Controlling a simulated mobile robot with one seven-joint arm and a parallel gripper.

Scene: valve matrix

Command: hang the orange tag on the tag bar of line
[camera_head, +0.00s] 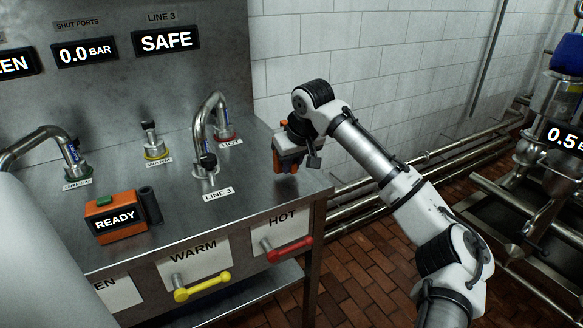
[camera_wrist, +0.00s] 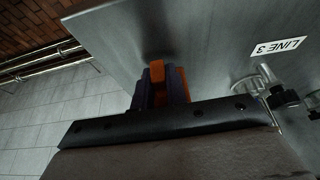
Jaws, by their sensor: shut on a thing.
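My gripper (camera_head: 290,155) is over the right end of the steel counter, close above or at its surface. It is shut on an orange thing, seen between the dark fingers in the wrist view (camera_wrist: 171,77); this looks like the orange tag, mostly hidden by the fingers. In the head view only orange patches (camera_head: 289,166) show at the gripper, so its shape is unclear. The LINE 3 label (camera_head: 218,194) lies on the counter by a bent steel pipe (camera_head: 199,122), left of my gripper. I cannot pick out the tag bar for certain.
The steel counter (camera_head: 175,205) carries ports labelled GREEN, WARM and HOT (camera_head: 230,143). An orange READY box (camera_head: 115,216) stands at the front left. Yellow (camera_head: 203,286) and red (camera_head: 290,249) handles stick out in front. The SAFE display (camera_head: 166,40) is on the back panel.

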